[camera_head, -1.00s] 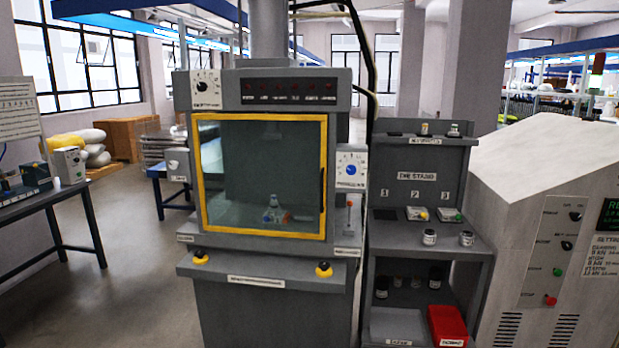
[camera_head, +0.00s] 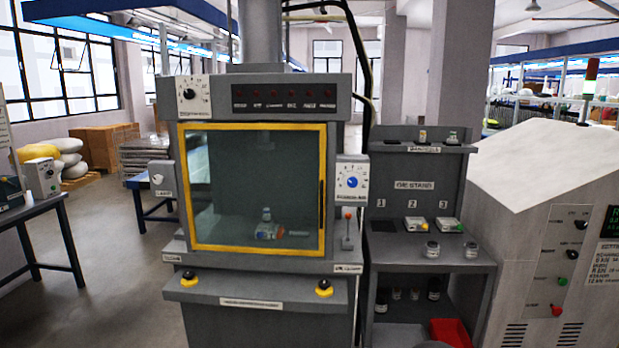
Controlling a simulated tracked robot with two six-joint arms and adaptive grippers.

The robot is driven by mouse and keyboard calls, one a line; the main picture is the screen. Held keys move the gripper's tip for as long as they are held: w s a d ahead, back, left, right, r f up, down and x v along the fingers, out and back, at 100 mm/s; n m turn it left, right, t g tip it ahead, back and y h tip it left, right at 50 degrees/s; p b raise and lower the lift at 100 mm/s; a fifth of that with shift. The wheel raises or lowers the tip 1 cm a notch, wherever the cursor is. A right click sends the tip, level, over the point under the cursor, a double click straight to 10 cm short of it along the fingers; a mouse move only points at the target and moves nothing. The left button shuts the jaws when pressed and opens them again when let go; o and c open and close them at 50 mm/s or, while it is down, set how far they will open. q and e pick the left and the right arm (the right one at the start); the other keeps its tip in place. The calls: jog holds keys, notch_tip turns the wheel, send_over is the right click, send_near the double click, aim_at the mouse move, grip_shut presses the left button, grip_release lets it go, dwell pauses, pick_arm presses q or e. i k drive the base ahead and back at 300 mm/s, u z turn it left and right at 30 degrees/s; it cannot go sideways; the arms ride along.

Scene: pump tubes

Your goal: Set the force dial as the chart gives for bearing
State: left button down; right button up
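The grey press cabinet has a yellow-framed window (camera_head: 184,190). A white dial plate with a black knob (camera_head: 188,94) is at its upper left. Another white dial plate with a blue knob (camera_head: 352,182) is on its right side. Their labels are too small to read, so I cannot tell which is the force dial. A pale board (camera_head: 4,135), possibly a chart, is cut off at the left edge; its text is unreadable. Neither of my grippers is in view.
A grey die stand (camera_head: 415,160) with small jars and numbered slots stands right of the press. A red bin (camera_head: 450,331) is below. A sloped pale machine (camera_head: 530,160) fills the right. A table (camera_head: 40,212) is at left, with clear floor between it and the press.

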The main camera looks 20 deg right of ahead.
aim_at(352, 182)
jog(key=i, duration=1.45)
jog(key=z, duration=0.95)
jog(key=i, duration=0.7)
jog(key=z, duration=0.45)
jog(key=k, duration=0.9)
jog(key=z, duration=0.2)
jog(key=i, duration=0.9)
jog(key=u, duration=0.1)
